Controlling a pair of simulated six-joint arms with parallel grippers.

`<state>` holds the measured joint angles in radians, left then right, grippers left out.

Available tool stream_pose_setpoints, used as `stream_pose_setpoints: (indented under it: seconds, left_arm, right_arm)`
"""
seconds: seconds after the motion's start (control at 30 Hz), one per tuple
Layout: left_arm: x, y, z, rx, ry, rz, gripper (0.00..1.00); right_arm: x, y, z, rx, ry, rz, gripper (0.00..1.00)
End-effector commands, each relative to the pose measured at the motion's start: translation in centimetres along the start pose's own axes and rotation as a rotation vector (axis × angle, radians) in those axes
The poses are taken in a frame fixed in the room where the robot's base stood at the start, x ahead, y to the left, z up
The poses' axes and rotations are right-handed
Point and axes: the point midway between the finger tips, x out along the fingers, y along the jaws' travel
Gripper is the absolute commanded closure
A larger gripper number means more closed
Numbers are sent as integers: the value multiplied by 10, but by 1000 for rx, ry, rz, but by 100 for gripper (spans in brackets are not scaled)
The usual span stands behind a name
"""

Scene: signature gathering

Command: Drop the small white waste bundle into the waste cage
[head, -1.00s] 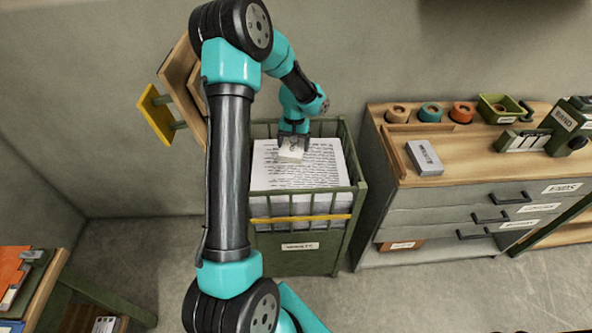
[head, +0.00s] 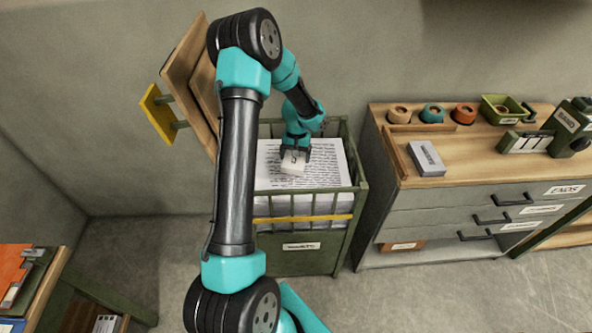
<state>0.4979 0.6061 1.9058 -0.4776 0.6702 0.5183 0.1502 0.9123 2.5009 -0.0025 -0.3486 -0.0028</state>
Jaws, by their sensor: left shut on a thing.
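The small white waste bundle (head: 294,167) is in the jaws of my left gripper (head: 295,157), over the waste cage. The bundle looks slightly tilted, with a dark mark on its top. The waste cage (head: 343,232) is a green slatted bin with a yellow front bar (head: 303,220) and a label on its lower front. A stack of printed white paper (head: 325,173) fills much of the cage. The bundle is close above the paper or touching it; I cannot tell which. My right gripper is not in view.
A drawer cabinet (head: 470,205) stands right of the cage, with a grey block (head: 426,158), tape-like rolls (head: 432,113) and a green tray (head: 503,107) on top. A wooden panel with a yellow plate (head: 158,113) is on the wall at left. A desk (head: 45,285) is at lower left.

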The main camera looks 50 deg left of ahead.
Motion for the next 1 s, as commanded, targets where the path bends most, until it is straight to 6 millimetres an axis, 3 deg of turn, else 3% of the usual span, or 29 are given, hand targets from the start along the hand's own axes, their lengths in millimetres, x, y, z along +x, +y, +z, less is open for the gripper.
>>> stream_pose_setpoints:
  seconds: [0.03, 0.07, 0.2, 0.63, 1.0]
  left_arm:
    - [0, 0, 0, 0, 0, 0, 43]
    - [0, 0, 0, 0, 0, 0, 14]
    - [0, 0, 0, 0, 0, 0, 1]
    - [-10, 0, -1, 0, 3, 0, 0]
    - [-72, 0, -1, 0, 5, 0, 0]
  right_arm:
    - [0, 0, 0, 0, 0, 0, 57]
    - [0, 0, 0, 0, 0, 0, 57]
    - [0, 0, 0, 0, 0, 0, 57]
    - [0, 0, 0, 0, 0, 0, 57]
    - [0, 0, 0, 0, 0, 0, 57]
